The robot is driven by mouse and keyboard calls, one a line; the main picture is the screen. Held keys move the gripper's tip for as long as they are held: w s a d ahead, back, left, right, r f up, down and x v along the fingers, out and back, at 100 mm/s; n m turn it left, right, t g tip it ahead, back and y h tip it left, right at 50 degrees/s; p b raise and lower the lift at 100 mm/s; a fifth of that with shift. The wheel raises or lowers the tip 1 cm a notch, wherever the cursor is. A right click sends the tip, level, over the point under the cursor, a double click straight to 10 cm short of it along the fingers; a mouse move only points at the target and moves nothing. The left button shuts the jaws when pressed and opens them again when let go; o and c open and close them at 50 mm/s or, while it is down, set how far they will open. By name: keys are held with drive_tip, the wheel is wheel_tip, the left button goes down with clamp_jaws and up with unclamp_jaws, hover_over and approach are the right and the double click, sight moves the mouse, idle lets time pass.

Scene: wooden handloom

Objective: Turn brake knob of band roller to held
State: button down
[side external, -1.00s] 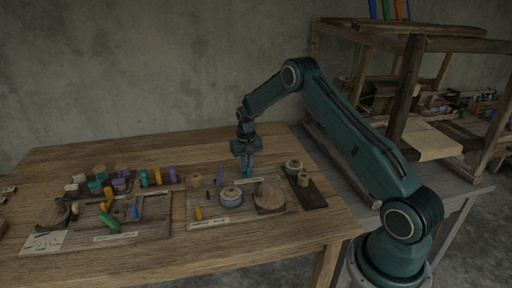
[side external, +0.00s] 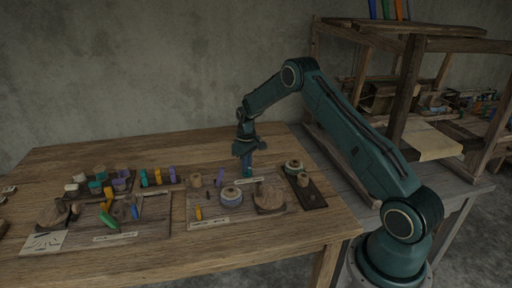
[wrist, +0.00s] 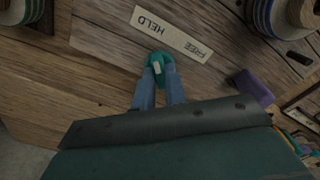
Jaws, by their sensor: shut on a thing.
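The brake knob (wrist: 161,62) is a small teal knob with a pale mark on top, seen in the wrist view at the edge of a wooden board. My gripper (wrist: 160,75) is shut on it, with a blue finger on each side. A pale label (wrist: 170,33) lies beside the knob, reading HELD and FREE, upside down in this view. HELD is on the left and FREE on the right. I cannot tell which word the mark points at. In the side view my gripper (side external: 248,173) points down at the board, and the knob is mostly hidden by the fingers.
A striped spool (wrist: 270,15) and a purple piece (wrist: 253,88) are close to the knob. A round wooden disc (side external: 270,198) and a small dark tray (side external: 304,188) stand to the right. The table (side external: 110,262) is clear along its front.

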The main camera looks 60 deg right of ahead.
drive_tip(key=c, duration=1.4)
unclamp_jaws()
drive_tip(key=shift+c, duration=0.2)
wheel_tip(320, 180, up, 14)
